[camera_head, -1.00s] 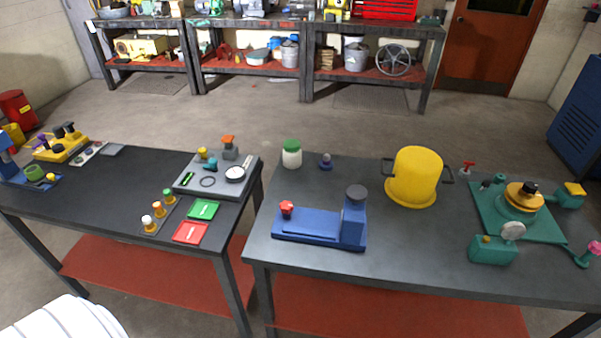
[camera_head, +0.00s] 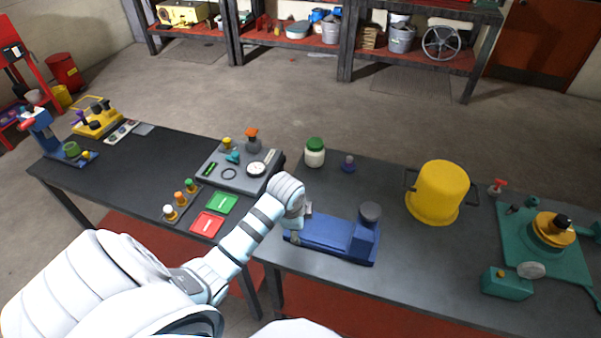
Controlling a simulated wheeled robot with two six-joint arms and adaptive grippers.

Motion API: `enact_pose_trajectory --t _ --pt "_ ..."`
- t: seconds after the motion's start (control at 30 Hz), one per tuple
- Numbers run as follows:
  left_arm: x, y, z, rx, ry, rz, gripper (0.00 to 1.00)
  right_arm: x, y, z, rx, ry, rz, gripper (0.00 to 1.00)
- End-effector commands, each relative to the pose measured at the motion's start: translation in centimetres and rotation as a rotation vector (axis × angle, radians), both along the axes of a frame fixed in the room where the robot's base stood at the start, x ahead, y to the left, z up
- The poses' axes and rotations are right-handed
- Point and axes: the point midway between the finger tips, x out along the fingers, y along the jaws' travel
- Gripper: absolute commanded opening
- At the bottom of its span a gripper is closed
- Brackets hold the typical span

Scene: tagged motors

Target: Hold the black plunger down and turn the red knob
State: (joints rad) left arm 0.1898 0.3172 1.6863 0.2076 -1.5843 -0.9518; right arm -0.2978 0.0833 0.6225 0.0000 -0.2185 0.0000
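The blue device (camera_head: 325,234) lies on the right-hand dark table. The black plunger (camera_head: 371,211), a dark round cap, stands on top of the device's tall right block, with nothing touching it. My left gripper (camera_head: 297,234) reaches in from the left and points down over the device's left end. The red knob, on that end earlier, is now hidden behind my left arm and gripper. I cannot tell whether the gripper touches the knob or how far its fingers are apart. My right gripper is not in view.
A yellow pot (camera_head: 438,190) stands right of the device, with a green machine (camera_head: 545,250) beyond it. A green-lidded jar (camera_head: 315,153) and a small purple-blue piece (camera_head: 348,164) stand behind. A grey panel (camera_head: 240,168) is on the left table. A gap separates the tables.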

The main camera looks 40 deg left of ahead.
Motion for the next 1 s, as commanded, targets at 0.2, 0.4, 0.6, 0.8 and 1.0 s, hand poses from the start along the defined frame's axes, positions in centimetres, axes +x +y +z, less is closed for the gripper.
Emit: enact_pose_trajectory --t 0.2,0.4,0.6,0.8,1.0 --pt "6.3 4.1 3.3 0.056 0.030 -0.222 0.67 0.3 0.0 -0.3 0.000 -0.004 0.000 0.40" --pt "6.8 4.4 0.5 0.058 0.038 -0.255 0.67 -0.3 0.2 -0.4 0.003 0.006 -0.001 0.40" --pt "6.8 4.4 -5.0 0.063 0.033 -0.256 0.67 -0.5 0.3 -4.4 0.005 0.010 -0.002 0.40" --pt "6.8 4.4 -5.6 0.063 0.033 -0.255 0.67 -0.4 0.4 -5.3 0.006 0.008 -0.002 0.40" --pt "6.8 4.4 -5.2 0.062 0.032 -0.254 0.67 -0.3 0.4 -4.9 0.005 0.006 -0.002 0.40"
